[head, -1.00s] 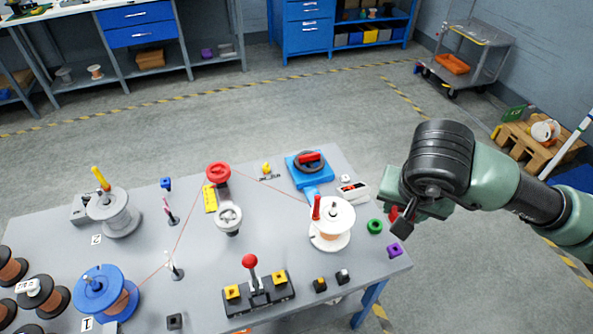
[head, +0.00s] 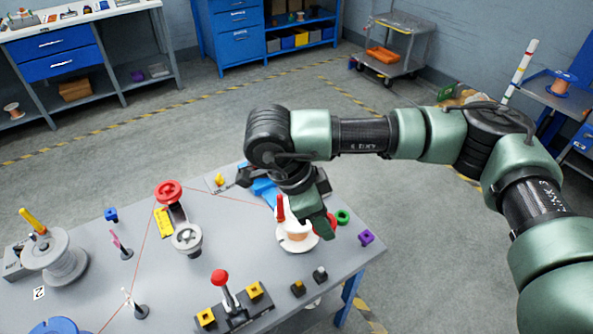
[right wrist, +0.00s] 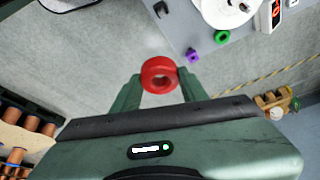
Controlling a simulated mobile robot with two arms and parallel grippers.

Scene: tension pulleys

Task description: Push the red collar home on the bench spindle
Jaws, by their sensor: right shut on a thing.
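My right gripper (head: 318,218) is over the right part of the bench, beside the white spool. In the right wrist view its two fingers are shut on the red collar (right wrist: 159,75), a thick ring with an open hole. In the head view only a red sliver of the collar (head: 331,222) shows past the fingers. The gripper partly hides the spool. The collar is apart from the post. My left gripper is not in view.
A green ring (head: 342,216) and a purple block (head: 366,237) lie at the bench's right edge. A blue fixture (head: 265,190) is behind the spool, partly hidden by my arm. A red-knobbed lever (head: 220,277) stands in front. A thin red line crosses the bench.

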